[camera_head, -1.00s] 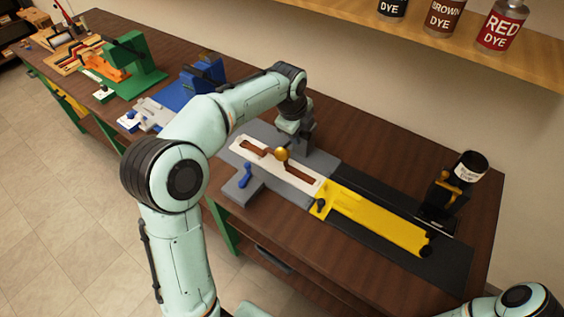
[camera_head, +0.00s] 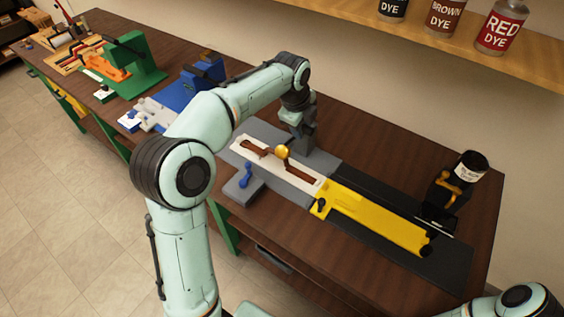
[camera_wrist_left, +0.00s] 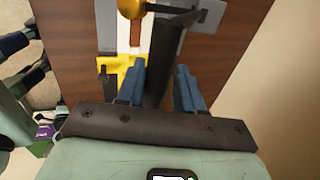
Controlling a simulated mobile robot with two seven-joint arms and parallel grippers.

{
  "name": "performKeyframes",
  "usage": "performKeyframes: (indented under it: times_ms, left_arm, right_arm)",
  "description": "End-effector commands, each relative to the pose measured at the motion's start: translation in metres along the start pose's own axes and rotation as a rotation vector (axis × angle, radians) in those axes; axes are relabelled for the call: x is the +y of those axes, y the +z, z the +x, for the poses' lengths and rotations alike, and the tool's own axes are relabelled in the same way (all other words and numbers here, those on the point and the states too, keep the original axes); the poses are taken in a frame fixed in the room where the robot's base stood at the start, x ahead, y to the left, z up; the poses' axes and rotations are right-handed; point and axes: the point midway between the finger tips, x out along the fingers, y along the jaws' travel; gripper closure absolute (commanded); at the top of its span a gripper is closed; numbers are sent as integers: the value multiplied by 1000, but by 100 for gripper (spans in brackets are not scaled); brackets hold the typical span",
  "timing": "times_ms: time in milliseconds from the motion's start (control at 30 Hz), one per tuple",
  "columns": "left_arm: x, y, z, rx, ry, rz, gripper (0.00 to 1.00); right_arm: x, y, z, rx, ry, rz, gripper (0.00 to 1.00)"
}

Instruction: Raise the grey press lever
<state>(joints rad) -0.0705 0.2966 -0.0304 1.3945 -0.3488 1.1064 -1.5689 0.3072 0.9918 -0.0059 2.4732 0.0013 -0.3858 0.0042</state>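The grey press (camera_head: 318,165) stands on the bench, with a white plate (camera_head: 305,184) and a brown strap on it. A gold ball knob (camera_head: 282,152) sits low over the plate; it also shows at the top of the left wrist view (camera_wrist_left: 130,8). My left gripper (camera_head: 303,135) is over the back of the press, just behind the knob. In the left wrist view its two bluish fingers (camera_wrist_left: 160,85) are apart, with a dark grey upright bar (camera_wrist_left: 155,65) between them and a gap to the right finger. The lever itself is mostly hidden by the gripper in the head view.
A blue press (camera_head: 175,95) and a green press (camera_head: 140,62) stand to the left. A dye shelf (camera_head: 480,60) hangs above.

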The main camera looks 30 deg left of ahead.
Motion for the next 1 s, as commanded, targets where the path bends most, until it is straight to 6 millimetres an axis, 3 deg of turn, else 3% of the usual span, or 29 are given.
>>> performKeyframes:
  times_ms: [533,1000]
  left_arm:
    - [-1,0,-2,0,-4,0,49]
    - [-1,0,-38,0,-4,0,49]
  right_arm:
    - [0,0,0,0,0,0,57]
    - [0,0,0,0,0,0,57]
